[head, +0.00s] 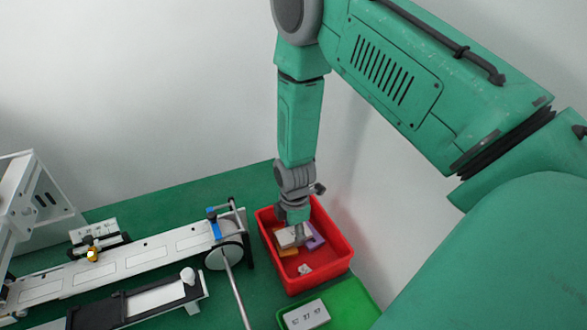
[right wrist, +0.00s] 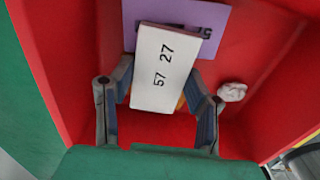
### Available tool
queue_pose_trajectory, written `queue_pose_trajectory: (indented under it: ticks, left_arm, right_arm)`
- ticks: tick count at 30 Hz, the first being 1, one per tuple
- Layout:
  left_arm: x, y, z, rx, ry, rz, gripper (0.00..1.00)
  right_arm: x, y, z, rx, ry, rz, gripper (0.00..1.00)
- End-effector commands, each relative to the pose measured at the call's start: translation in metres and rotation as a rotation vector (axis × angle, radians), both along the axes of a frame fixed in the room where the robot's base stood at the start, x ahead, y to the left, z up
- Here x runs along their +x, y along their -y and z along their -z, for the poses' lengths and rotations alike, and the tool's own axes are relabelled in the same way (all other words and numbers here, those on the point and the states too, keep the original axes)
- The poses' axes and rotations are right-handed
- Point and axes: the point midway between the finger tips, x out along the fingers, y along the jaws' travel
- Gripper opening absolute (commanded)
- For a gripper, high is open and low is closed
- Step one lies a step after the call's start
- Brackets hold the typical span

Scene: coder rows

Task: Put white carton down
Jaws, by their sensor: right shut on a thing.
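My right gripper (head: 295,224) reaches straight down into the red crate (head: 322,277). It is shut on the white carton (head: 285,240), which is inside the crate's walls. In the right wrist view the white carton (right wrist: 160,75), printed "57 27", sits between the two fingers of the gripper (right wrist: 158,95). It overlaps a purple box (right wrist: 215,25) behind it. I cannot tell whether the carton touches the crate floor. My left gripper is not in view.
The purple box, an orange box (head: 288,252) and a crumpled white lump (head: 305,269) lie in the red crate. A green crate (head: 356,301) in front holds another white numbered carton (head: 306,315). A conveyor-like machine (head: 130,262) stands left.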

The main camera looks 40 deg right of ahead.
Motion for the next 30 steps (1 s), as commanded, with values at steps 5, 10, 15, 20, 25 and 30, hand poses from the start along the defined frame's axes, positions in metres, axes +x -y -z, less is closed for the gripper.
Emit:
queue_pose_trajectory:
  ticks: [5,10,15,20,25,30]
  left_arm:
    - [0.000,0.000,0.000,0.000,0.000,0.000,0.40]
    - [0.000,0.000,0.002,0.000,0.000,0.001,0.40]
    - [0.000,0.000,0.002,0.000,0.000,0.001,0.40]
    - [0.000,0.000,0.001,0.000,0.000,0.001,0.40]
    - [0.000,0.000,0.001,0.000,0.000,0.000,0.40]
    - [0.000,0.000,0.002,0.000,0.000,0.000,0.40]
  right_arm:
    - [0.000,0.002,0.001,0.002,0.000,0.002,0.28]
    - [0.000,0.002,0.003,0.001,-0.001,0.001,0.63]
    - [0.000,0.000,0.002,0.000,-0.001,0.001,0.63]
    - [0.000,-0.002,0.000,-0.002,-0.001,0.001,0.63]
    - [0.001,0.000,-0.016,0.000,0.001,-0.001,0.63]
    - [0.001,0.001,-0.052,0.001,0.003,0.001,0.63]
